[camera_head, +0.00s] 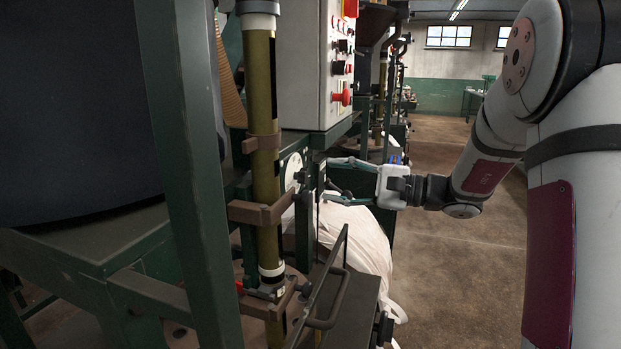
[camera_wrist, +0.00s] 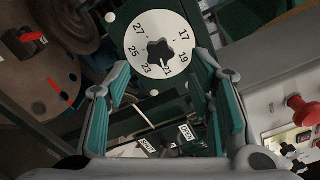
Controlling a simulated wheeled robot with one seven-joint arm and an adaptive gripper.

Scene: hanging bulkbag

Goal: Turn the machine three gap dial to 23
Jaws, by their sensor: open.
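A white round dial (camera_wrist: 140,37) with black numbers from 17 to 27 sits on a dark green panel in the wrist view. A black star-shaped knob (camera_wrist: 159,53) is at its centre, and the number 21 is just below it. The knob's exact setting is hard to read. My gripper (camera_head: 324,179) is open and empty, facing the dial from the right. In the wrist view its green-padded fingers (camera_wrist: 162,74) stand apart below and beside the knob, with no visible contact.
A grey control box (camera_head: 310,65) with a red mushroom button (camera_head: 342,97) is above the gripper. A brass-coloured tube (camera_head: 264,110) and green frame post (camera_head: 185,150) stand left. A white bulk bag (camera_head: 355,230) hangs below. Floor (camera_head: 450,270) at right is clear.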

